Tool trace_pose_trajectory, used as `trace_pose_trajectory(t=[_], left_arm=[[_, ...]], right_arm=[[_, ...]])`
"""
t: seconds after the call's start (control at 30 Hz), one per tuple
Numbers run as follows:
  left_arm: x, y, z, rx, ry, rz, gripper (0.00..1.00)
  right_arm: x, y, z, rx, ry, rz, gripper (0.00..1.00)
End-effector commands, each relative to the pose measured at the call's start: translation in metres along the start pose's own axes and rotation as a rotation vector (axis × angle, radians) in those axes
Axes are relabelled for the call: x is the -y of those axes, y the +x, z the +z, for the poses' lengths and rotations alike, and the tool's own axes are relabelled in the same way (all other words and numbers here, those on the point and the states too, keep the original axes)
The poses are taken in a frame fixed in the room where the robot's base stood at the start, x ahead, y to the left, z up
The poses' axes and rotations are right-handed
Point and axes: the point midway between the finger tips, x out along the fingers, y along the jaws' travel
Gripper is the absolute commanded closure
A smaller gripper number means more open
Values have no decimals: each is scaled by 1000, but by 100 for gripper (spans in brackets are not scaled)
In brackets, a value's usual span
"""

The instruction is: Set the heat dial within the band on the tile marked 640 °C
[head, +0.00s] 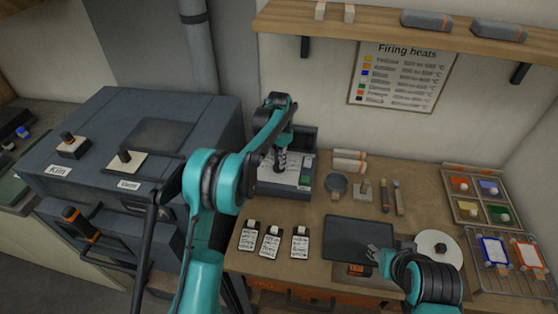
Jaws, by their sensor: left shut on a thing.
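My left gripper (280,168) points down onto the white panel (268,176) of a small dark box against the back wall. It is shut on what appears to be the heat dial, which the fingers mostly hide. A green patch (307,181) shows at the panel's right. The markings on the panel, including any 640 °C tile and band, are too small to read. My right gripper (376,254) hangs over the dark rectangular plate (352,231) at the front right, and its jaw opening is unclear.
A dark kiln (105,185) with knobs labelled Kiln (68,139) and another unclear label stands left. Three tags (271,241) lie on the bench. A round white disc (438,238), a paint tray (478,190) and a wire rack (500,285) are right. A Firing heats chart (402,76) hangs behind.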

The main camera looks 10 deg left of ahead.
Motion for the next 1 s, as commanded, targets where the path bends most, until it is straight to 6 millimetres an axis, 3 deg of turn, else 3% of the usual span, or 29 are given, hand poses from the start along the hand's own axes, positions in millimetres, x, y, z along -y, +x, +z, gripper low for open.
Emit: trace_pose_trajectory(t=[0.37,0.4,0.47,0.77,0.87,1.0], left_arm=[[0,0,0,-1,2,0,100],[0,0,0,-1,2,0,74],[0,0,0,-1,2,0,64],[0,-1,0,0,2,0,64],[0,-9,0,0,2,0,64],[0,-33,0,0,2,0,64]], right_arm=[[0,0,0,0,0,0,60],[0,0,0,0,0,0,60],[0,0,0,0,0,0,60],[0,0,0,0,0,0,60],[0,0,0,0,0,0,60],[0,0,0,0,0,0,60]])
